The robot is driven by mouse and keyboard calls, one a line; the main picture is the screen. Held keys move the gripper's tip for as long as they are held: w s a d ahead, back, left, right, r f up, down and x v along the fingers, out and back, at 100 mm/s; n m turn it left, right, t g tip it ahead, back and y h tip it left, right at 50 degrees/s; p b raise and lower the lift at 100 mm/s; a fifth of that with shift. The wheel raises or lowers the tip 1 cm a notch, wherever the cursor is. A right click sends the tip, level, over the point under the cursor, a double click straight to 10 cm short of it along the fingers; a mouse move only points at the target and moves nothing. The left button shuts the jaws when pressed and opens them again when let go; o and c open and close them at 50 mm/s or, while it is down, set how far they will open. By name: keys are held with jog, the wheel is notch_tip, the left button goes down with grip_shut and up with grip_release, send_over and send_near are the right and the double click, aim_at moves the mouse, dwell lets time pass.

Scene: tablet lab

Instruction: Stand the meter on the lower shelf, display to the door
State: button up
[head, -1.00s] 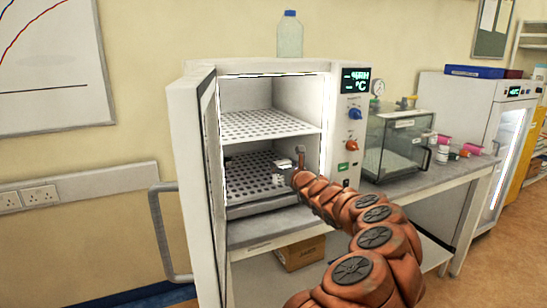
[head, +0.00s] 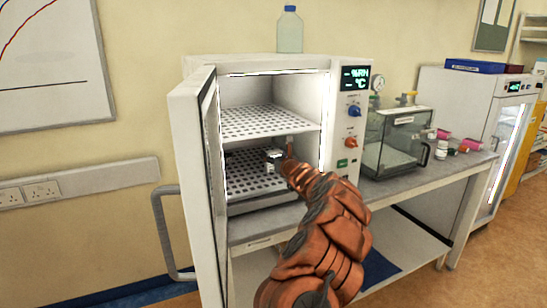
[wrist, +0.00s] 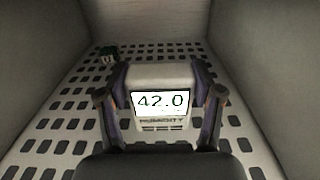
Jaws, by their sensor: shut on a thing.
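The meter (wrist: 160,102) is a small pale box with a lit display reading 42.0 and the word HUMIDITY below it. In the wrist view it sits between the two fingers of my gripper (wrist: 160,108), which is shut on it. Its display faces the wrist camera, toward the open front. In the head view the meter (head: 273,155) is small, inside the chamber over the perforated lower shelf (head: 250,180). I cannot tell whether its base touches the shelf. The cabinet door (head: 197,190) stands open at the left.
A small dark green object (wrist: 108,53) stands farther back on the shelf, left of the meter. The perforated upper shelf (head: 265,122) is above my gripper and looks empty. The chamber's side walls are close; bare shelf lies around the meter. A bottle (head: 290,30) stands on the cabinet.

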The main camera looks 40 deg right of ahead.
jog(key=shift+w+f, duration=0.1)
jog(key=shift+f, duration=0.65)
jog(key=shift+f, duration=0.15)
jog(key=o, duration=1.2)
jog(key=shift+c, duration=0.2)
